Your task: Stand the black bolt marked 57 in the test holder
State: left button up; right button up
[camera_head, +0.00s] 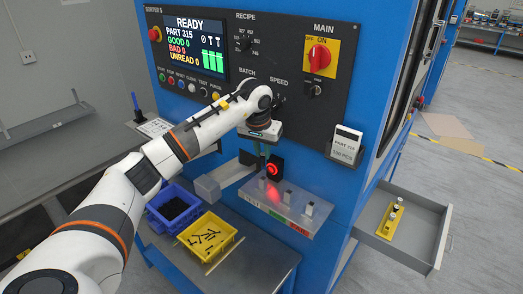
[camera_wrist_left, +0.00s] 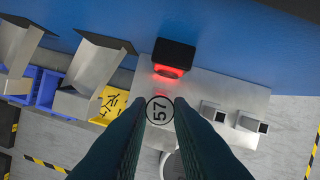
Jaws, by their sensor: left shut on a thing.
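My left gripper (camera_head: 262,150) is shut on the bolt marked 57 (camera_wrist_left: 160,110), whose round end face shows between the fingertips in the left wrist view. The bolt's shank is hidden below its head, and in the head view I cannot make the bolt out. The gripper points down over the left end of the test holder (camera_head: 284,207), a pale block on the blue machine. It also shows in the left wrist view (camera_wrist_left: 233,86). I cannot tell whether the bolt touches the holder. My right gripper is not in view.
A red-lit black sensor (camera_head: 273,169) stands close behind the gripper. Metal chutes (camera_head: 233,174) are at its left. Below are a blue bin (camera_head: 172,208) and a yellow bin (camera_head: 208,238) with several black bolts. An open drawer (camera_head: 413,250) is at the right.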

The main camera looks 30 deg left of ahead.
aim_at(264, 159)
pick_arm(q)
jog(key=r+n+p, duration=0.1)
jog(key=n+p, duration=0.1)
jog(key=r+n+y+p, duration=0.1)
jog(key=n+p, duration=0.1)
jog(key=shift+d+r+n+p, duration=0.2)
jog(key=shift+r+n+p, duration=0.1)
jog(key=shift+r+n, duration=0.1)
jog(key=shift+n+g, duration=0.3)
jog(key=shift+n, duration=0.3)
jog(key=shift+s+d+b+x, duration=0.1)
jog(key=shift+s+b+x, duration=0.1)
jog(key=shift+b+x, duration=0.6)
jog(key=shift+s+d+b+x, duration=0.2)
jog(key=shift+b+x, duration=0.15)
jog(key=shift+x, duration=0.85)
jog(key=shift+s+d+b+x, duration=0.15)
jog(key=shift+b+x, duration=0.4)
jog(key=shift+x, duration=0.45)
jog(key=shift+s+b+x, duration=0.2)
jog(key=shift+b+x, duration=0.45)
jog(key=shift+x, duration=0.3)
jog(key=shift+s+b+x, duration=0.15)
jog(key=shift+b+x, duration=0.5)
jog(key=shift+x, duration=0.3)
jog(key=shift+d+f, duration=0.1)
jog(key=o, duration=0.9)
jog(key=shift+o, duration=0.8)
